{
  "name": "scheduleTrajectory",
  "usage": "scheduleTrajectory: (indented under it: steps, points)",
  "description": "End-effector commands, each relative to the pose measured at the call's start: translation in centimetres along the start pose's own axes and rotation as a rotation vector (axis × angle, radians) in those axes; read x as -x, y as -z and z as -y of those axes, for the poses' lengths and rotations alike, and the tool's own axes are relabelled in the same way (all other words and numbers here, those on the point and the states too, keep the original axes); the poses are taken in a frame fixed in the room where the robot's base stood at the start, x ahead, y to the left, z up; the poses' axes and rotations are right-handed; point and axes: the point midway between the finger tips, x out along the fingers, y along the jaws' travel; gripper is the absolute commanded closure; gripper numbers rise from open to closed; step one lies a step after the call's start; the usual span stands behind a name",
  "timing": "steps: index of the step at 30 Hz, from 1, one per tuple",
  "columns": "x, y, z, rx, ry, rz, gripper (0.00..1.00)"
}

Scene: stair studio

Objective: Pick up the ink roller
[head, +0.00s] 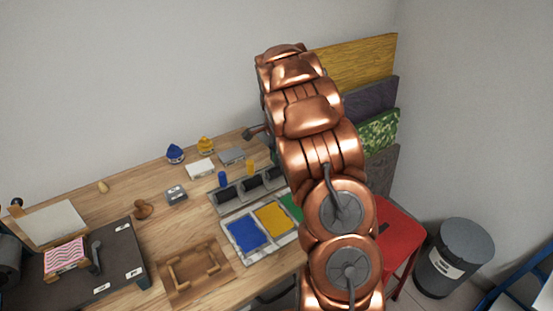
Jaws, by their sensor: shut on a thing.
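My copper-coloured arm rises over the right part of the workbench and hides most of what is behind it. A small dark grey piece (257,132) sticks out to the left of the arm, above the bench's back edge. It may be part of my gripper or something in it; I cannot tell which. The fingertips and any grip are hidden behind the arm. I cannot pick out the ink roller for certain. A blue upright cylinder (222,180) and a yellow one (250,168) stand at a grey rack with dark slots; they may be roller handles.
Blue (246,234) and yellow (273,217) ink trays, with a green one partly hidden, lie before the rack. A wooden frame (195,272) and black board (112,270) lie left. Coloured panels (355,63), a red stool (400,235) and a bin (455,257) stand right.

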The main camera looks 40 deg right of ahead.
Motion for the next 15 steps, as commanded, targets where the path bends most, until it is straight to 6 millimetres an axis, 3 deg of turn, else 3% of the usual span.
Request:
scheduleTrajectory:
  steps: [7,15]
  points:
    - [1.6,0.1,0.1,0.0,0.004,-0.002,1.0]
    - [6.5,0.1,0.2,0.001,0.006,-0.002,1.0]
